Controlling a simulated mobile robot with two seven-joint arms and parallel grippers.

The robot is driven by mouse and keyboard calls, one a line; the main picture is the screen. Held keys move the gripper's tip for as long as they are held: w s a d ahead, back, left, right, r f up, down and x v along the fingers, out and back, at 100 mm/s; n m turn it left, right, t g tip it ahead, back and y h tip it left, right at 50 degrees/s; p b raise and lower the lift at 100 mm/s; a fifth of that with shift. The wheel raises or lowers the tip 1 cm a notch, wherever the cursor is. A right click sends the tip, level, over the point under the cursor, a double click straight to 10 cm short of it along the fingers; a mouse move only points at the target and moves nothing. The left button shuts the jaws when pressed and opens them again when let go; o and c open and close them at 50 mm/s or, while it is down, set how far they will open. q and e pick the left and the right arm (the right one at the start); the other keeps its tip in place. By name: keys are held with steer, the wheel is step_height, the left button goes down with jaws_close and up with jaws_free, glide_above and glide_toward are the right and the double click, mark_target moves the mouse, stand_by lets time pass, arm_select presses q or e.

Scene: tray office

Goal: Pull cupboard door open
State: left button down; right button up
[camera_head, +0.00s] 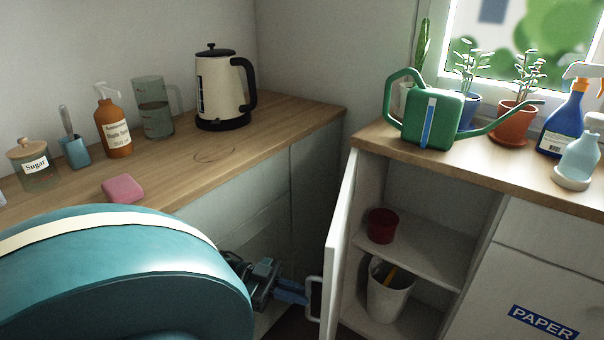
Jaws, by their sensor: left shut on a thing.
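The cupboard door (340,235) is white and stands open, swung out to the left of its cupboard. Its shelves show inside. A pale handle (314,298) sits on the door's outer face near the bottom of the view. My left gripper (303,293) comes in from the left and its blue fingers are shut on this handle. Part of my left arm is hidden behind a large teal rounded shape in the lower left. My right gripper is not in view.
Inside the cupboard are a red pot (382,225) and a white bin (389,292). A green watering can (432,120) stands on the right counter above, beside potted plants. A kettle (222,92) and several containers stand on the left counter (270,125).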

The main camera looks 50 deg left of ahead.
arm_select(q)
steer(key=shift+w+a, duration=0.1)
steer(key=shift+a, duration=0.3)
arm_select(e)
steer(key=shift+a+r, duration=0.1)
arm_select(q)
steer(key=c, duration=1.5)
jaws_free()
steer(key=shift+d, duration=0.1)
steer(key=shift+r, duration=0.1)
